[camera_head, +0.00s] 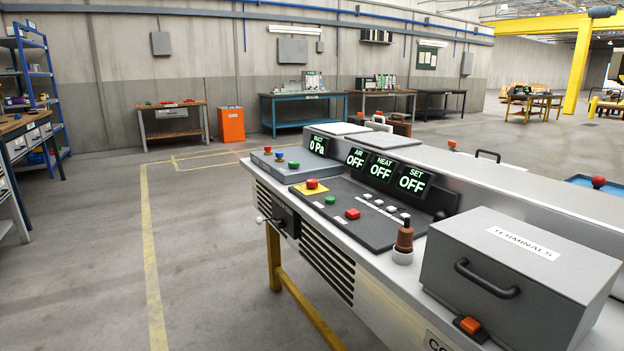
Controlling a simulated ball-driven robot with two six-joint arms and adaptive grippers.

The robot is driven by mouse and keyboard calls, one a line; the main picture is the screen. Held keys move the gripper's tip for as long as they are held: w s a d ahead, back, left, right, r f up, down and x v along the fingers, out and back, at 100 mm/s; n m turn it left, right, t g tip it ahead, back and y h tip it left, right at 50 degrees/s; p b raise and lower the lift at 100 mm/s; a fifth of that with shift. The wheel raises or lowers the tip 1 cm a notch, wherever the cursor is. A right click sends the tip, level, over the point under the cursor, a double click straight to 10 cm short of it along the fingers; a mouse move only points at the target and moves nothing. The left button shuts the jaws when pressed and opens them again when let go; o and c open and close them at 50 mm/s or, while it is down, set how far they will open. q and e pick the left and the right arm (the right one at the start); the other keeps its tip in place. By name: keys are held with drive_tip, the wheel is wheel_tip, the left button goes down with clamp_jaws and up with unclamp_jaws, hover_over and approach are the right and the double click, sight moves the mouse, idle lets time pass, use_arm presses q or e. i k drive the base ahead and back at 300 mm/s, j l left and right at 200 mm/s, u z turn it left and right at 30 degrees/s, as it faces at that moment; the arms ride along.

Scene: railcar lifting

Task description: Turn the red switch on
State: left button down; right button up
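Several red controls show on the console, and I cannot tell which one is the red switch. An orange-red rocker switch (469,325) in a dark housing sits at the console's near edge, in front of the terminals box. A round red button (312,184) stands on a yellow plate. A small red knob (267,150) is on the grey box at the far end. Neither of my grippers is in view.
Displays (382,169) read AIR OFF, HEAT OFF and SET OFF; another reads 0 Pa (318,145). A grey box labelled TERMINALS (520,265) with a handle stands at right. A brown-handled lever (404,236) rises beside the panel. Floor (215,260) left of the console is clear.

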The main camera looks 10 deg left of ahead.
sight(311, 183)
drive_tip(key=i+j, duration=1.5)
drive_tip(key=j, duration=0.15)
drive_tip(key=l+z, duration=0.05)
drive_tip(key=l, duration=0.05)
